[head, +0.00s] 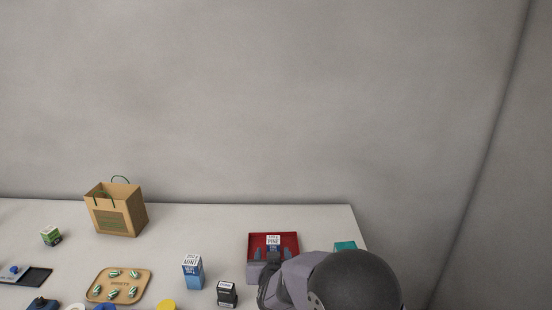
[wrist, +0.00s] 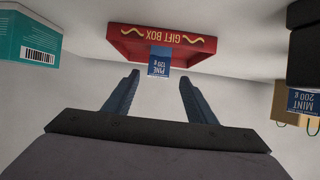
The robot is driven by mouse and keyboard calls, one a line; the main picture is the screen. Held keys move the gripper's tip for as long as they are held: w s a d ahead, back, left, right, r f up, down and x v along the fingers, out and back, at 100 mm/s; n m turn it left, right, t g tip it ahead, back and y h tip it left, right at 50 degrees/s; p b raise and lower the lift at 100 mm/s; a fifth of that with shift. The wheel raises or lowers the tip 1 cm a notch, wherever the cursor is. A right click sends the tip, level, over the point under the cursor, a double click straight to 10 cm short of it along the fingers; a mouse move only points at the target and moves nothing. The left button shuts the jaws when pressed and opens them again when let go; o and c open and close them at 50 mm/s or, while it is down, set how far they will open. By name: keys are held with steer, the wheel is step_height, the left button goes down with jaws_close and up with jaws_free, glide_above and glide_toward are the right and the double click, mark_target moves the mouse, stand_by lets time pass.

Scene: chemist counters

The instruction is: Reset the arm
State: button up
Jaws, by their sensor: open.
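My gripper (head: 272,256) is at the lower right of the head view, in front of the red gift box (head: 291,239). In the wrist view my gripper (wrist: 159,80) is open, its two blue fingers apart with nothing held between them. A small blue and white pine box (head: 273,242) stands in the gift box. In the wrist view the pine box (wrist: 159,62) appears upside down beyond the fingertips, in line with the gap, against the gift box (wrist: 118,36). My arm hides the counter's lower right.
A wall stands behind. The air above is clear.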

steer(key=s+g+p, duration=0.1)
steer(key=s, duration=0.1)
steer(key=s+d+r+g+y+p, duration=0.1)
steer(key=s, duration=0.1)
steer(key=s+n+g+p, duration=0.1)
steer(key=s, duration=0.1)
steer(key=shift+s+d+r+g, duration=0.15)
steer(key=shift+d+g, duration=0.15)
steer(key=shift+d, duration=0.1)
steer(key=s+d+g, duration=0.1)
steer(key=s, duration=0.2)
steer(key=s+d+g+p, duration=0.1)
steer(key=s+d, duration=0.1)
steer(key=s, duration=0.2)
steer(key=s+d+g+p, duration=0.1)
steer(key=s+g, duration=0.1)
steer(key=s, duration=0.1)
steer(key=shift+s+d+n, duration=0.25)
steer(key=shift+d+n, duration=0.05)
steer(key=shift+d, duration=0.05)
steer(key=s+d+f+m+g, duration=0.1)
steer(key=s+d, duration=0.3)
steer(key=s, duration=0.4)
steer(key=s+d+f+g+h, duration=0.1)
steer(key=s+d+g, duration=0.3)
steer(key=s, duration=0.5)
steer(key=shift+d+m+b, duration=0.4)
steer(key=shift+d+b, duration=0.05)
steer(key=shift+d, duration=0.35)
